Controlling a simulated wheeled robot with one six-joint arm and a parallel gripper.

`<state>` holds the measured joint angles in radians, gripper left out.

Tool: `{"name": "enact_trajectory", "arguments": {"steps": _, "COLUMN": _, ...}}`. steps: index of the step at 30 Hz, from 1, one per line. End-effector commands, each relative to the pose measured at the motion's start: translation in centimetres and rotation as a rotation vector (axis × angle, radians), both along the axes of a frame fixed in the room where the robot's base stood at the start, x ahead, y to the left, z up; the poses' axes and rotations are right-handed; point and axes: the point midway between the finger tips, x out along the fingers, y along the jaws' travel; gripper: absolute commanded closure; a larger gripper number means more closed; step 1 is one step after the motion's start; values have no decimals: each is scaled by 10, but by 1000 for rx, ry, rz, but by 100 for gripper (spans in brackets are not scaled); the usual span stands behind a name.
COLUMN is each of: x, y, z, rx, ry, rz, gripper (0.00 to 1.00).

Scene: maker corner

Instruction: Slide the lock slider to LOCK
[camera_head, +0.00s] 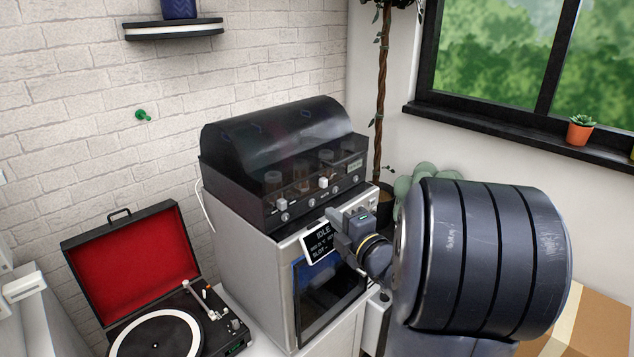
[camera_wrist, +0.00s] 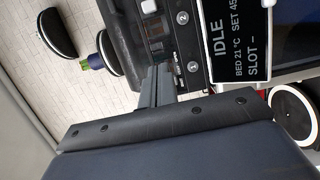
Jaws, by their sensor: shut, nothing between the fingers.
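The machine (camera_head: 240,255) is a grey box with a black top unit (camera_head: 262,210) under a smoky hood. Its front strip carries round knobs and two white slider-like pieces, one at left (camera_head: 281,204) and one near the middle (camera_head: 323,182). I cannot read which is the lock slider or where LOCK is marked. A white piece also shows at the top of the wrist view (camera_wrist: 149,6). The tilted display (camera_head: 320,243) reads IDLE; it is large in the wrist view (camera_wrist: 235,40). My gripper (camera_head: 337,218) is shut and empty, close in front of the strip by the display; its fingers (camera_wrist: 158,78) point at numbered knobs.
An open record player (camera_head: 155,335) with a red-lined lid stands left of the machine. A potted plant (camera_head: 420,178) is behind at right, and a cardboard box (camera_head: 597,325) is at lower right. A wall shelf (camera_head: 173,30) hangs above.

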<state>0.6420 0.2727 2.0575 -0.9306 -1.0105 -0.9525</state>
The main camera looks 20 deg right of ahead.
Motion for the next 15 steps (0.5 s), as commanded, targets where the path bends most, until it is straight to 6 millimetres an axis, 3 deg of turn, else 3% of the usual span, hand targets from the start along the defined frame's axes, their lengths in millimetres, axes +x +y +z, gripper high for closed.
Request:
{"name": "enact_trajectory", "arguments": {"steps": 10, "x": 3, "y": 0, "z": 0, "rx": 2, "ry": 1, "rz": 0, "gripper": 100}}
{"name": "enact_trajectory", "arguments": {"steps": 15, "x": 23, "y": 3, "z": 0, "rx": 4, "ry": 2, "rz": 2, "gripper": 100}}
